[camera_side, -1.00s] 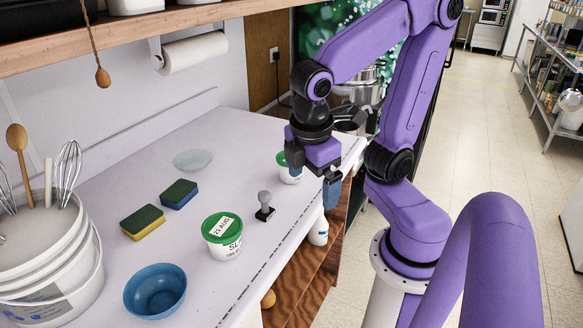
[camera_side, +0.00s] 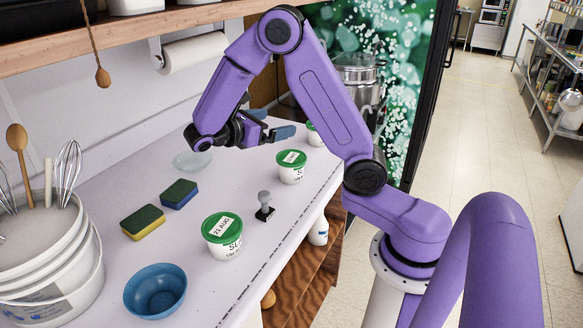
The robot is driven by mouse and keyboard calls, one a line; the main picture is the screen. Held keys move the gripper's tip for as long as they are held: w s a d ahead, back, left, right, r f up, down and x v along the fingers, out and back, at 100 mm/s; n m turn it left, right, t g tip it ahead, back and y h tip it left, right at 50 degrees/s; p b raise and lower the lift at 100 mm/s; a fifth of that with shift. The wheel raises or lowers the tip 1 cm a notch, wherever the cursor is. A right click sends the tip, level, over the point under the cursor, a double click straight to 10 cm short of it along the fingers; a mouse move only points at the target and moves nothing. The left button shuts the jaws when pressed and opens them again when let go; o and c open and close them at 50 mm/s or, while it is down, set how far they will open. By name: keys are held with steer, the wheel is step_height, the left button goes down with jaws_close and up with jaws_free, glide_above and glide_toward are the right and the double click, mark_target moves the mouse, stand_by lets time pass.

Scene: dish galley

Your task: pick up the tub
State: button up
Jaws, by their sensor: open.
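Three white tubs with green lids stand upright on the counter. The nearest tub (camera_side: 223,240) has a date label on its lid. A second tub (camera_side: 291,171) stands farther back, and a third tub (camera_side: 314,136) is behind it, partly hidden by my arm. Which tub the task means, I cannot tell. My gripper (camera_side: 272,124) is open and empty, with its blue-tipped fingers pointing sideways to the right. In the picture it appears just above and behind the second tub, apart from it.
A stamp (camera_side: 264,208), two sponges (camera_side: 179,194) (camera_side: 143,222), a blue bowl (camera_side: 155,291) and a pale bowl (camera_side: 192,160) share the counter (camera_side: 110,205). A utensil bucket (camera_side: 50,275) stands at left. A shelf (camera_side: 150,35) with a paper roll (camera_side: 192,52) overhangs the back.

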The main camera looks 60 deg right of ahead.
mark_target(282, 169)
steer(key=shift+n+g+h, duration=0.3)
steer(key=shift+g+h, duration=0.4)
steer(key=shift+h, duration=0.2)
steer(key=f, duration=0.5)
steer(key=w+d+f, duration=0.1)
steer(key=f, duration=0.5)
steer(key=d+f, duration=0.1)
steer(key=f, duration=0.4)
steer(key=shift+w+d+f, duration=0.25)
steer(key=shift+w, duration=0.1)
steer(key=shift+d+f, duration=0.15)
steer(key=shift+f, duration=0.05)
steer(key=shift+s+d, duration=0.15)
steer(key=shift+d, duration=0.2)
steer(key=shift+r+x, duration=0.2)
steer(key=shift+x, duration=3)
steer(key=c, duration=0.9)
